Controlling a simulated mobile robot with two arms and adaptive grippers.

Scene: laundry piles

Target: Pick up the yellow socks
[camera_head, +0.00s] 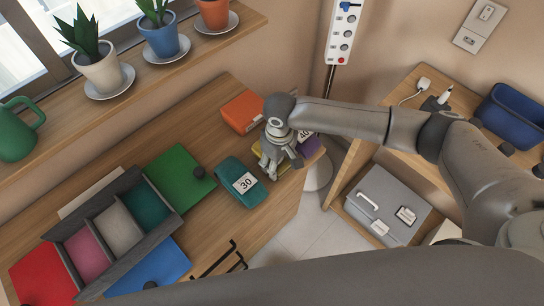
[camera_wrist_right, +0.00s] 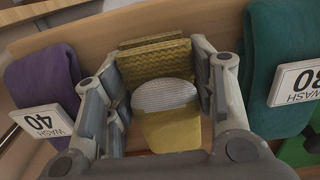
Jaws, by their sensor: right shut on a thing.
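The yellow socks (camera_wrist_right: 172,132) fill the space between the two fingers of my right gripper (camera_wrist_right: 158,65) in the right wrist view. They show a ribbed yellow part and a pale grey patch. In the head view my right gripper (camera_head: 280,162) points down at the table and is shut on the socks, with only bits of yellow (camera_head: 257,150) showing around the fingers. I cannot tell whether the socks still touch the table. My left gripper is not in view.
A teal cloth with a "30" tag (camera_head: 245,184) lies left of the gripper, and a purple one tagged "40" (camera_head: 310,146) lies right. An orange cloth (camera_head: 241,112) is behind. A grey divided tray (camera_head: 112,232) stands left. The table's front edge is near.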

